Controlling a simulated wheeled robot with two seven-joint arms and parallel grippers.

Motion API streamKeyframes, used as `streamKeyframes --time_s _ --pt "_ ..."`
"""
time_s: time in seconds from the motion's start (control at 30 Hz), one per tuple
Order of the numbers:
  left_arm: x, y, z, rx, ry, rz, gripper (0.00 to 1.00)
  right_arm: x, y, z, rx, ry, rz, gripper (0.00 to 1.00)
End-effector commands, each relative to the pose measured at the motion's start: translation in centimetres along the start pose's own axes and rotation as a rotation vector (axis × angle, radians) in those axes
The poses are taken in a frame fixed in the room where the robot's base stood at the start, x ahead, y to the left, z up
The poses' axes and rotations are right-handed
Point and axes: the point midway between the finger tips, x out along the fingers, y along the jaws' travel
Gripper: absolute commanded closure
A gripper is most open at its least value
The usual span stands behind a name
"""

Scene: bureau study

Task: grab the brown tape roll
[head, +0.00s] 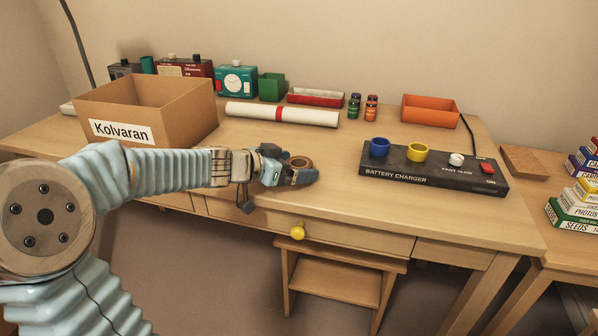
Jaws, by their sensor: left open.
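The brown tape roll (300,161) lies on the desk near its front middle, just behind my left gripper. My left gripper (300,174) reaches in from the left, low over the desk at the roll. Its jaws are open, and the near finger hides the front part of the roll. I cannot tell whether the fingers touch it. My right gripper is not in view.
On the desk (330,205) stand a cardboard box (185,107) marked Kolvaran, a rolled white paper (282,114), a black battery charger (430,169) and an orange tray (430,111). A yellow drawer knob (297,231) is below. Desk between roll and charger is clear.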

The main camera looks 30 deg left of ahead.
Motion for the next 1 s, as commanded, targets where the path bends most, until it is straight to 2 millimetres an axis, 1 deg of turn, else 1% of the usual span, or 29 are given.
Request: streamKeyframes --time_s 0.1,0.5,0.77,0.87,0.97,1.0 --pt "-0.1 0.0 -0.1 0.000 0.000 -0.001 0.03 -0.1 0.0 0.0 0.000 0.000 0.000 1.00" --pt "-0.1 0.0 0.0 0.000 0.000 -0.001 0.64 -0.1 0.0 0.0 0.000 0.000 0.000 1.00" --pt "-0.2 0.0 -0.2 0.000 0.000 -0.001 0.64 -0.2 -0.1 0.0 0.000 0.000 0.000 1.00" --pt "-0.5 0.0 -0.8 0.000 0.000 -0.001 0.64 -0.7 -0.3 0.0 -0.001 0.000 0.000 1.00" --pt "-0.9 0.0 -1.9 0.002 0.000 -0.001 0.64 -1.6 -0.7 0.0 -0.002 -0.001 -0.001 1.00" --pt "-1.2 -0.1 -2.6 0.001 0.001 -0.001 0.64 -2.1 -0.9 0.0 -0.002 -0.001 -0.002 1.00"
